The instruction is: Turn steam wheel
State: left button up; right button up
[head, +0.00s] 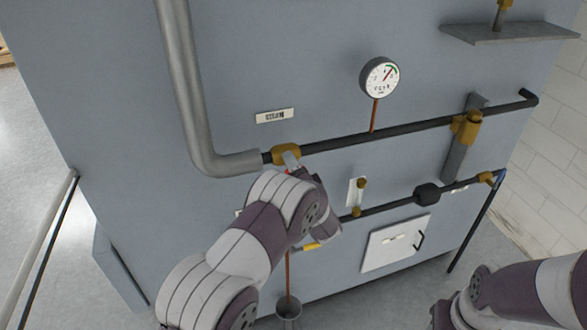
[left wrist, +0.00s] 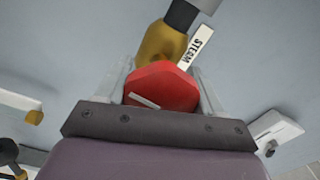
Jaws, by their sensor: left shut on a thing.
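The steam wheel (left wrist: 160,88) is a red knob in the left wrist view, on a brass valve body (left wrist: 160,42). My left gripper (left wrist: 162,85) has its two pale fingers on either side of the red wheel and is shut on it. In the head view my left gripper (head: 291,163) is at the brass valve (head: 286,151) on the dark pipe, and its hand hides the wheel. A STEAM label (head: 275,116) is on the panel above the valve. My right arm is at the lower right of the head view; its fingers are not in view.
A round gauge (head: 380,77) stands above the dark pipe (head: 415,127). A grey pipe (head: 186,90) runs down to the valve's left. A second brass valve (head: 467,126), a lower pipe (head: 390,205), a white hatch (head: 395,244) and a metal shelf (head: 508,33) are to the right.

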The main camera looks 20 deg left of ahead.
pick_arm(q)
jog(key=shift+r, duration=0.15)
jog(key=o, duration=1)
jog(key=shift+o, duration=0.2)
jog(key=b+v, duration=0.5)
jog(key=v, duration=0.7)
jog(key=shift+s+d, duration=0.2)
